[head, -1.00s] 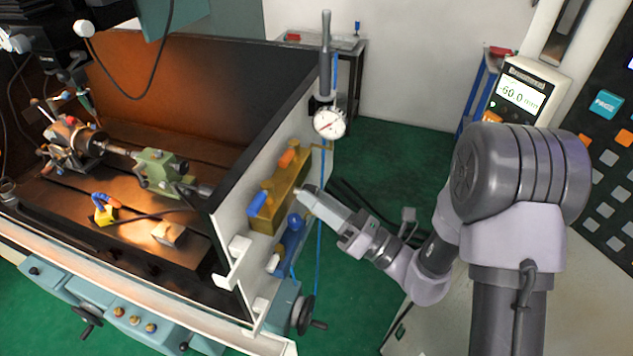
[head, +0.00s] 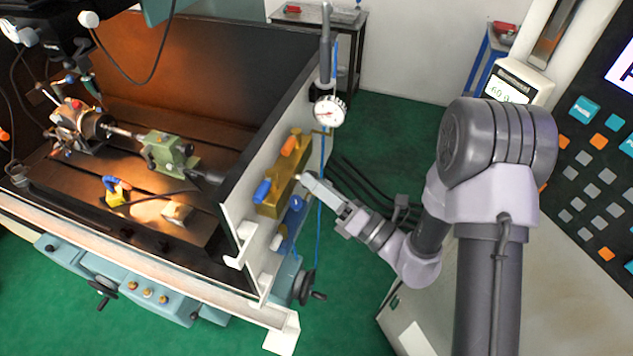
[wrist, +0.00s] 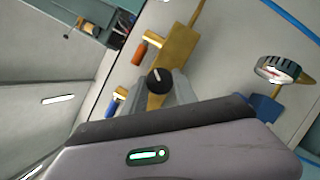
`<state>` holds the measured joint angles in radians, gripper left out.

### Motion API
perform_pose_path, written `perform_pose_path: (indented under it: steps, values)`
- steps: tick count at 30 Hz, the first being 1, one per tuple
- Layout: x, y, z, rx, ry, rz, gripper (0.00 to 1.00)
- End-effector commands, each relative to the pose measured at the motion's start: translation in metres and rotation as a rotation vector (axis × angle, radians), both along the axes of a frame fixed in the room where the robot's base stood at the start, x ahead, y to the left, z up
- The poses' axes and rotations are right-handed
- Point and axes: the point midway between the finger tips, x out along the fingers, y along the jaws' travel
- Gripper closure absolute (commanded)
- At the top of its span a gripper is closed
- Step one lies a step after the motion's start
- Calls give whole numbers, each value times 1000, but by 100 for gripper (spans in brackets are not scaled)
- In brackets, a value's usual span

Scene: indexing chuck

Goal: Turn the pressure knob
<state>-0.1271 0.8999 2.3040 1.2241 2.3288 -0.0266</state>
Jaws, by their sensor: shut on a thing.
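A small black round knob with a white pointer line (wrist: 159,78) shows in the wrist view, in front of the brass block (wrist: 180,47). My gripper's (wrist: 166,92) two grey fingers are shut on it, one on each side. In the head view my gripper (head: 306,178) reaches from the right to the brass block (head: 285,180) on the white panel, and its fingertips hide the knob. A round dial gauge with a white face (head: 330,112) stands above the block. It also shows in the wrist view (wrist: 277,70). Its reading is too small to tell.
A blue lever (head: 262,192) and an orange lever (head: 289,146) sit on the block. A blue fitting (head: 292,212) is just below my gripper. A blue hose (head: 320,215) hangs close by. A handwheel (head: 306,288) is lower down. A control panel (head: 590,170) stands at right.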

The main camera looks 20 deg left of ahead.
Motion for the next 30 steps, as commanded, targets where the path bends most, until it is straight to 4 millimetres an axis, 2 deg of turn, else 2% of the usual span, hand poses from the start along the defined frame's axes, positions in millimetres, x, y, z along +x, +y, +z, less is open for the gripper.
perform_pose_path:
  steps: [2, 3, 5, 6, 20, 23, 26, 30]
  values:
    - [0, 0, -1, -1, 1, 0, 100]
    - [0, 0, -1, -1, 1, 0, 58]
    - [0, 0, -1, -1, 1, 0, 46]
    - [0, 0, -1, -1, 1, 0, 44]
    - [-1, -3, -2, 0, -1, -2, 44]
    - [-5, -17, -9, -1, 0, -6, 44]
    - [-15, -42, -18, 0, 1, -7, 44]
    - [-34, -84, -29, 0, 0, -9, 44]
